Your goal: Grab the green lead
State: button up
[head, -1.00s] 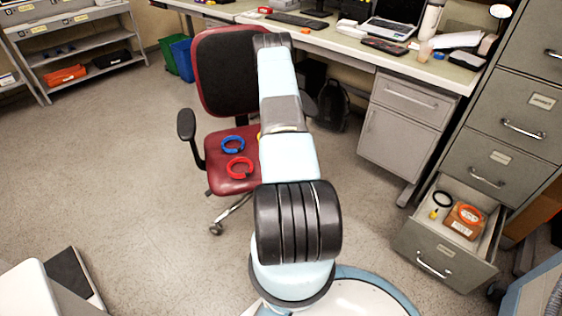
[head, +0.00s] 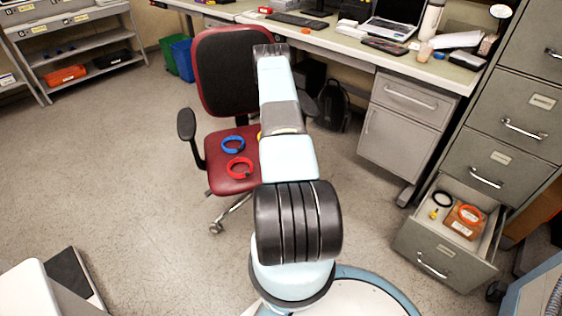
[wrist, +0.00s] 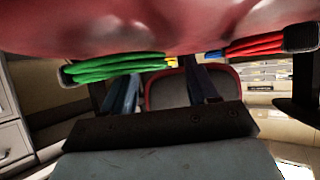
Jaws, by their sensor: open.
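The green lead (wrist: 110,68) is a coiled bundle in the wrist view, lying along the red seat surface at upper left. In the head view I cannot see it; my arm covers part of the seat. My gripper (wrist: 161,72) is open and empty in the wrist view. Its two fingers point toward the seat, the left one close to the green lead; I cannot tell whether they touch. A red lead (head: 239,168) and a blue lead (head: 233,144) lie coiled on the seat. A bit of a yellow lead (wrist: 171,61) shows beside the green one.
The red office chair (head: 232,183) has a black backrest and armrests close to my arm. A desk (head: 420,68) with a laptop stands behind. An open drawer (head: 440,247) juts out at right. The floor at left is mostly clear.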

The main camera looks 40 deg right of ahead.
jog(key=shift+x, duration=0.95)
